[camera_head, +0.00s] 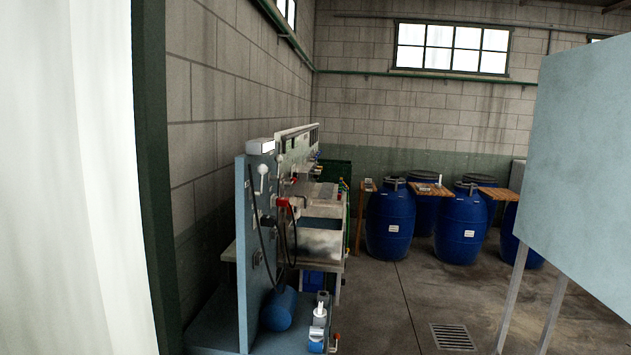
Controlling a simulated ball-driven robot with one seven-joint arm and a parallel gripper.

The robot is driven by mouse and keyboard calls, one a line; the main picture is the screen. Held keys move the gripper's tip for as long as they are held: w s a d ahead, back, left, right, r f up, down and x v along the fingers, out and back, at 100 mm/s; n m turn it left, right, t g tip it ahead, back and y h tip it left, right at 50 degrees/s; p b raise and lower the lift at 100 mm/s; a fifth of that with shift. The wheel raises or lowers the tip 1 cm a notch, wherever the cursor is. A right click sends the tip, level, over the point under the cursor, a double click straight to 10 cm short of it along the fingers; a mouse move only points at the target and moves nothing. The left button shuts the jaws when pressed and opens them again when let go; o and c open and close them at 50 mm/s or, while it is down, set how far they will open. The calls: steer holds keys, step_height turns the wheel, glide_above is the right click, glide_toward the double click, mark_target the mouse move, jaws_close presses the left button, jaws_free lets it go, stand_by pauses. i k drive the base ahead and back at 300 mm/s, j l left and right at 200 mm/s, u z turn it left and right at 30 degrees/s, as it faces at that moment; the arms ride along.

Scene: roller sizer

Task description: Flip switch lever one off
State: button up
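A blue-grey upright panel (243,260) stands left of centre, seen nearly edge-on, with fittings on its right face. A pale lever or knob (262,172) shows near its top, under a white box (260,146). A red handle (284,202) sits further right, with a dark hose hanging near it. I cannot tell which of these, if any, is switch lever one, nor its position. The panel is some distance ahead of me. My gripper is not in view.
A white curtain-like surface (70,180) and dark post (152,170) fill the near left. Blue barrels (390,222) with wooden boards stand at the back. A large pale blue board (585,160) on legs blocks the right. Floor with a drain (453,337) is open between.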

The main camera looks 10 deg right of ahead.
mark_target(262, 168)
steer(key=i+l, duration=0.15)
steer(key=i, duration=0.95)
steer(key=i+l, duration=0.1)
steer(key=i, duration=1.05)
